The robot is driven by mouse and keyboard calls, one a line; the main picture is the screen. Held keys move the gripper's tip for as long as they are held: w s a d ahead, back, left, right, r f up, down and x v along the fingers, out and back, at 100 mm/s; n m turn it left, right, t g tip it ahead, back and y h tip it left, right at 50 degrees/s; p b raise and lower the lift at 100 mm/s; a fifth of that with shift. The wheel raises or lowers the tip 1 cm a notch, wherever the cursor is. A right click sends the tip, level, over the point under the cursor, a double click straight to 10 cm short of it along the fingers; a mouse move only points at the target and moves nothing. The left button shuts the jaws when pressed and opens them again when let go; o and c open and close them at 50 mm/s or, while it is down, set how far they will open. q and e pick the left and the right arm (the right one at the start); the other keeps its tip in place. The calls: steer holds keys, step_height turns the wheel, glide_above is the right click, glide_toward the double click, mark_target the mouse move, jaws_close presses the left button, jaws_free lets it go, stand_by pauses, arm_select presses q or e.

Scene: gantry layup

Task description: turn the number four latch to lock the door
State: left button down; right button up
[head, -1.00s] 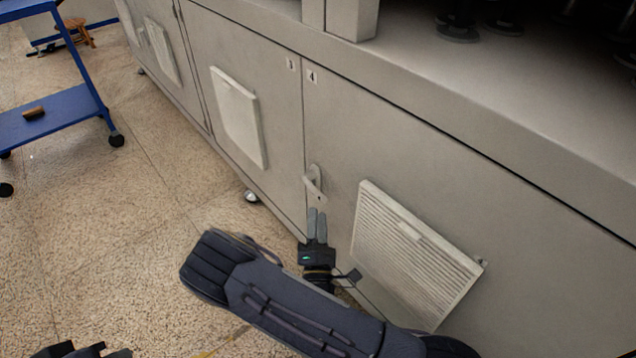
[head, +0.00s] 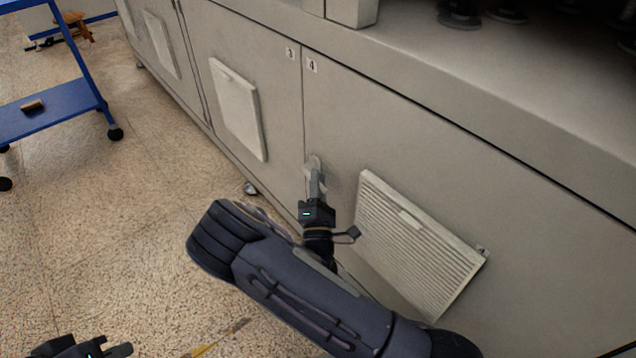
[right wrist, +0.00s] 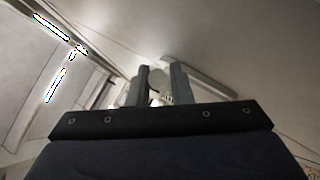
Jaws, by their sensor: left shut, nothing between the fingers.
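The number four latch (head: 314,162) is a small light grey handle near the left edge of the door marked 4 (head: 420,150). My right gripper (head: 317,184) is at the latch, its fingers pointing up and covering part of it. In the right wrist view, the two fingers of my right gripper (right wrist: 160,85) stand apart with a small pale part showing in the gap. I cannot tell how firmly they touch it. My left gripper (head: 122,350) is at the bottom left of the head view, shut and empty, away from the cabinet.
The door marked 3 (head: 275,130) lies left of the latch. A louvred vent panel (head: 410,240) is right of my right gripper. A blue cart (head: 60,112) with a brown object stands at far left. Speckled floor (head: 130,230) is open between.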

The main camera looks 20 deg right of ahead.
jaws_close()
steer(key=shift+f, duration=0.1)
steer(key=shift+f+m+t+h+b, duration=0.3)
steer(key=shift+f+m+h+b, duration=0.25)
steer(key=shift+b, duration=0.4)
steer(key=shift+w+a+f+m+h+b, duration=0.15)
steer(key=shift+f+m+h+b, duration=0.2)
steer(key=shift+m+h+b, duration=0.95)
steer(key=shift+w+d+f+m+h+b, duration=0.15)
steer(key=shift+f+m+h+b, duration=0.25)
steer(key=shift+m+h+b, duration=0.9)
steer(key=shift+w+a+f+m+h+b, duration=0.3)
steer(key=shift+m+h+b, duration=0.45)
steer(key=shift+m+h, duration=1.05)
steer(key=shift+s+d+m+g, duration=0.15)
steer(key=shift+m+g, duration=0.1)
steer(key=shift+g, duration=0.15)
steer(key=shift+o, duration=2.2)
jaws_free()
